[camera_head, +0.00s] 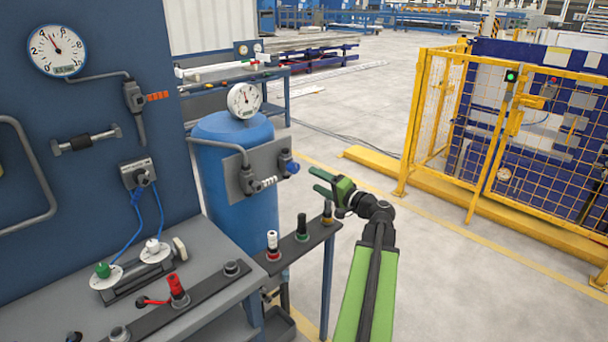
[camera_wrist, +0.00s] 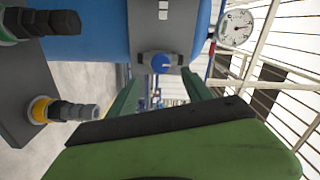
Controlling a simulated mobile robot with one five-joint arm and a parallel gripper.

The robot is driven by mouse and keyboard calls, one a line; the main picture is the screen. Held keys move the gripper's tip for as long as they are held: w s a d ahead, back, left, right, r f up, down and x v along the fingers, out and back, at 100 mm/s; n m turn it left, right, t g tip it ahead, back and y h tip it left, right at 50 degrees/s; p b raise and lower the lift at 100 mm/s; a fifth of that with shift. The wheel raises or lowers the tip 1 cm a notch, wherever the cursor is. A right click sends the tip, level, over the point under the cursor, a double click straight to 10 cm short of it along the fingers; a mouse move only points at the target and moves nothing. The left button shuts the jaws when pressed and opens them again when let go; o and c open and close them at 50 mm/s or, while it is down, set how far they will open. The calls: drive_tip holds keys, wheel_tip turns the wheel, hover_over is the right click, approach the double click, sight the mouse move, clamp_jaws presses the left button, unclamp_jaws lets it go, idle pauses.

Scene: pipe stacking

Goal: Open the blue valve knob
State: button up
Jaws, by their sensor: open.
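The blue valve knob (camera_head: 292,167) sits on a dark valve body at the right edge of a grey plate on the blue tank (camera_head: 238,190). In the wrist view the knob (camera_wrist: 162,63) faces me, between and just beyond the lines of my two fingers. My gripper (camera_head: 318,182) is open and empty, to the right of the knob and apart from it. Its green fingers also show in the wrist view (camera_wrist: 160,92), pointing toward the plate. Nothing covers the knob.
A narrow shelf (camera_head: 262,263) with several fittings stands just below my gripper. A round gauge (camera_head: 245,100) tops the tank. A blue panel and a grey bench (camera_head: 215,262) are on the left.

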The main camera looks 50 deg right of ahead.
drive_tip(key=s, duration=0.7)
drive_tip(key=shift+a, duration=0.25)
